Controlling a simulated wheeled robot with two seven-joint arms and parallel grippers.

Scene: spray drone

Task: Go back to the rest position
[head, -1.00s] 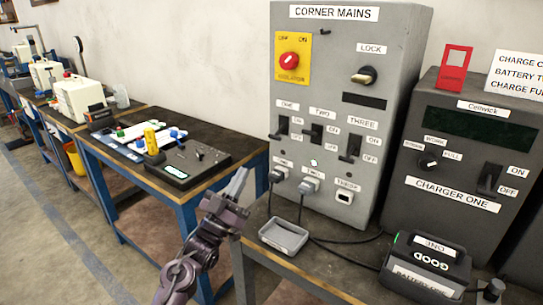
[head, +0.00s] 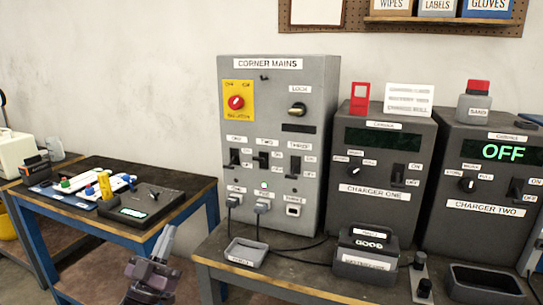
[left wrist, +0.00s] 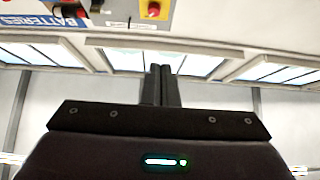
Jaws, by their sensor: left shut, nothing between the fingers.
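My left gripper (head: 163,243) shows at the bottom of the head view, left of the bench with the mains box. Its fingers are together, point up and hold nothing. In the left wrist view the two dark fingers (left wrist: 160,85) are side by side with no gap, against windows high on a wall. My right gripper is in neither view.
The grey Corner Mains box (head: 275,150), Charger One (head: 378,175) and Charger Two (head: 485,190) stand on the right bench. A small tray (head: 247,252) and a battery (head: 365,255) sit in front. A table (head: 170,190) with tools stands left. A floor gap separates them.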

